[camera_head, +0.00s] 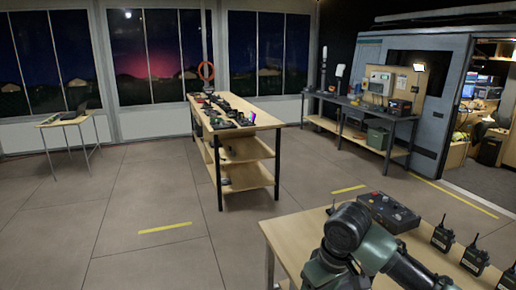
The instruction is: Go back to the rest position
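One of my arms shows at the bottom right, with dark green and black links bent at a joint. It is in front of the near wooden table (285,232) and hides part of its top. The arm runs out of the bottom of the picture, and no gripper fingers show on it. My other arm is not in view. Neither gripper can be seen, nor whether it holds anything.
A black control box (388,212) and several handheld radios (442,236) stand on the near table. A long wooden shelf table (240,152) stands mid-room. A workbench (360,105) is at the back right, a small desk (62,121) at the left. The floor (150,200) at left is clear.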

